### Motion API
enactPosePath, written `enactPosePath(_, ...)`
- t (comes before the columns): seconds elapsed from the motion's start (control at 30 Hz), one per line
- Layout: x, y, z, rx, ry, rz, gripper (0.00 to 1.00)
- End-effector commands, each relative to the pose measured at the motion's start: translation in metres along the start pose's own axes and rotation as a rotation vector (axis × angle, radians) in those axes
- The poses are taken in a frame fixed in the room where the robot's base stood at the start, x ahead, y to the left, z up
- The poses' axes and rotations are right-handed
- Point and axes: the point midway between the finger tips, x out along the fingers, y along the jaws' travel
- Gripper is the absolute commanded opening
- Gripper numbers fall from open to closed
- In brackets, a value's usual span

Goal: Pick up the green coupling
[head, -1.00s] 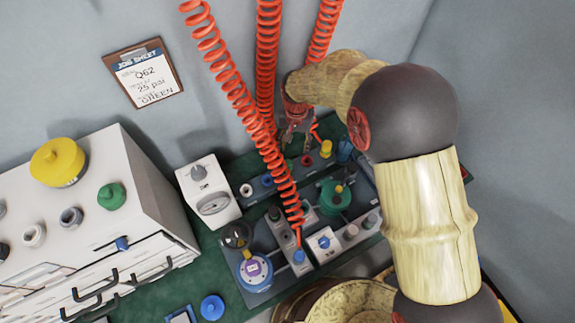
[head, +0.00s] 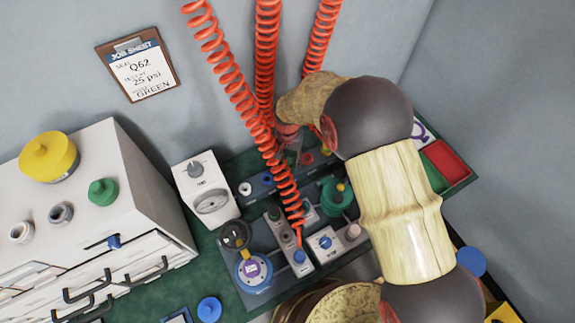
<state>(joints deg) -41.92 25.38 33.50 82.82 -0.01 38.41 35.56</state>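No part can be made out with certainty as the green coupling. A green knob-like piece (head: 103,191) sits on top of the white cabinet at left. A round green piece (head: 335,196) sits on the bench fixture, below my gripper in the picture. My gripper (head: 291,155) is over the back of the bench, beside the lower ends of the coiled red hoses. It is small and partly behind a hose, so its fingers and anything between them are unclear.
Coiled red hoses (head: 268,60) hang close to my gripper; one reaches a blue fitting (head: 299,257). A white gauge box (head: 205,190), a blue round fixture (head: 253,271) and a rail with coloured pieces crowd the bench. A red tray (head: 446,160) is at right. A job sheet (head: 141,72) reads GREEN.

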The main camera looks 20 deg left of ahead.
Motion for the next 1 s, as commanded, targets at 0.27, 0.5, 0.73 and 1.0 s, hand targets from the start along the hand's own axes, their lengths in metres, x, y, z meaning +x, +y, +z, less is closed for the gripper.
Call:
enactPosePath(0.27, -0.002, -0.0002, -0.0006, 0.0, 0.001, -0.001, 0.4)
enactPosePath(0.5, -0.002, -0.0002, -0.0005, 0.0, 0.001, -0.001, 0.27)
enactPosePath(0.73, -0.002, -0.0002, -0.0006, 0.0, 0.001, -0.001, 0.13)
enactPosePath(1.0, -0.0021, -0.0003, -0.0006, 0.0, 0.001, -0.001, 0.0)
